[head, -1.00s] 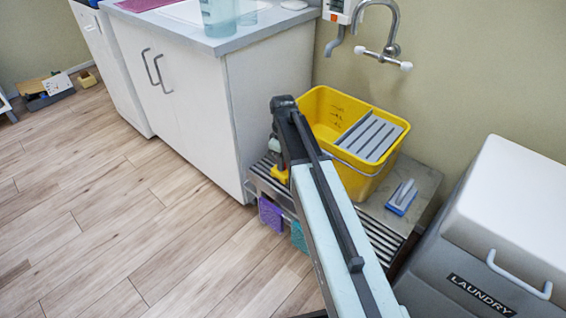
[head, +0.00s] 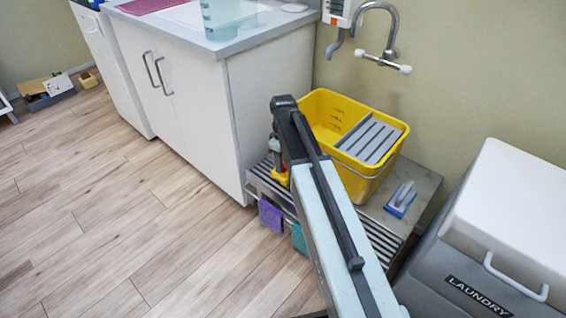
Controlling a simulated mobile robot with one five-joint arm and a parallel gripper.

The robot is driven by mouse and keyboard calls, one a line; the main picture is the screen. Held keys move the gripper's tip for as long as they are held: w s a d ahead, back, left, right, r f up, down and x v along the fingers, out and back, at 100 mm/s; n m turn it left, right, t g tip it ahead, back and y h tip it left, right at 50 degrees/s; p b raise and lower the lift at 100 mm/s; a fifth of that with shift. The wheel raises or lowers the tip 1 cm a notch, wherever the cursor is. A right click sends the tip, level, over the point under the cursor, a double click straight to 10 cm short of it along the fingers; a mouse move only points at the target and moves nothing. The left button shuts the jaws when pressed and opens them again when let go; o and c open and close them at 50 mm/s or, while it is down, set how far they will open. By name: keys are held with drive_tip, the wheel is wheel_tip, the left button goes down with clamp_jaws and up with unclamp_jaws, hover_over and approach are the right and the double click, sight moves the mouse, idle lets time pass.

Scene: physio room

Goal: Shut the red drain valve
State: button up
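The yellow bucket (head: 365,178) with a grey slatted wringer (head: 372,139) stands on the low slatted bench against the wall. I cannot make out a red drain valve; my arm covers the bucket's left front side. My arm runs up from the bottom edge to a dark joint beside the bucket, then bends down. My gripper is hidden behind the arm, so its fingers do not show. A small yellow piece (head: 280,176) shows just left of my arm, low by the bench; I cannot tell what it belongs to.
A white cabinet (head: 190,105) stands left of the bench, and a grey laundry bin (head: 470,270) stands right. A blue-based brush (head: 401,200) lies on the bench. Purple (head: 271,215) and teal (head: 300,239) cloths hang at its front. The wooden floor (head: 110,210) at left is clear.

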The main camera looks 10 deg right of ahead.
wheel_tip(320, 180, up, 7)
drive_tip(key=p, duration=0.5)
drive_tip(key=shift+f+p, duration=0.1)
drive_tip(key=shift+p, duration=0.3)
drive_tip(key=shift+f, duration=0.15)
drive_tip(key=shift+s, duration=0.15)
drive_tip(key=s+m, duration=0.9)
drive_tip(key=s, duration=0.6)
wheel_tip(320, 180, up, 31)
drive_tip(key=p, duration=3)
drive_tip(key=shift+w+a+p, duration=0.15)
drive_tip(key=shift+w+p, duration=0.1)
drive_tip(key=shift+p, duration=0.05)
